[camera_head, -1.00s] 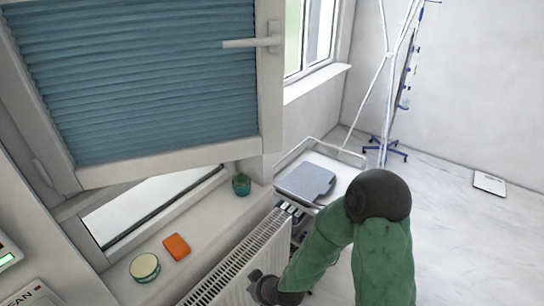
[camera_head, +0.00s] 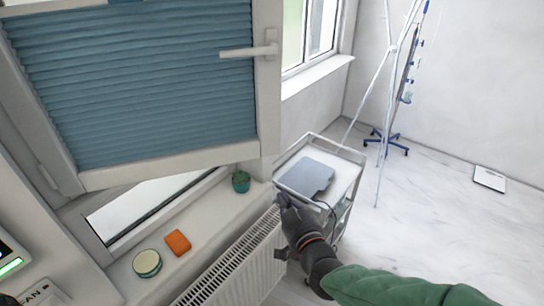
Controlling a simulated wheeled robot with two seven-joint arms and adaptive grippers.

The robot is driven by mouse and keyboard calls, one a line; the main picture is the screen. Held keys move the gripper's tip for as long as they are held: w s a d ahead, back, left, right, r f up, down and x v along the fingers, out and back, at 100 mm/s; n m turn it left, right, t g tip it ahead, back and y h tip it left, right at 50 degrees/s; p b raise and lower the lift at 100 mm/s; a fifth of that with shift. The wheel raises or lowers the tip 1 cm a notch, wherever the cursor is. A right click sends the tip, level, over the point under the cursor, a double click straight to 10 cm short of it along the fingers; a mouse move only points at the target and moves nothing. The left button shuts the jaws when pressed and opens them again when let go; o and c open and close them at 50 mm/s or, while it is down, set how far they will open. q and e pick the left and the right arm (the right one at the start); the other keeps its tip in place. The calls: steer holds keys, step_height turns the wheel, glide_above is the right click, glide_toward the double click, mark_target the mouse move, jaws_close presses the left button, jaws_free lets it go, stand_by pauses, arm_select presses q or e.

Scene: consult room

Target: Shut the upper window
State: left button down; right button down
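The upper window's sash (camera_head: 270,95) stands swung open into the room at the upper left, covered by a blue pleated blind (camera_head: 140,85). Its white handle (camera_head: 250,51) sticks out to the left from the sash's right side. A gap shows between the sash's bottom edge and the frame above the sill. My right gripper (camera_head: 283,203) is below and apart from the sash, by the radiator's far end and the trolley. Its fingers are small and dark, so I cannot tell whether they are open. My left gripper is not in view.
On the sill (camera_head: 205,215) stand a small potted plant (camera_head: 241,181), an orange block (camera_head: 178,243) and a round tin (camera_head: 147,263). Below is a white radiator (camera_head: 240,265). A trolley (camera_head: 345,155) holds a grey folder (camera_head: 305,177).

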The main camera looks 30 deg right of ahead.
mark_target(269, 154)
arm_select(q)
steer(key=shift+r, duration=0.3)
arm_select(e)
steer(key=shift+t+h, duration=0.3)
steer(key=shift+h, duration=0.1)
steer(key=x, duration=0.4)
steer(key=r+x, duration=0.1)
steer(key=x, duration=0.3)
steer(key=r+x, duration=0.1)
steer(key=x, duration=0.4)
steer(key=shift+d+r, duration=0.2)
steer(key=shift+d, duration=0.15)
steer(key=shift+w, duration=0.1)
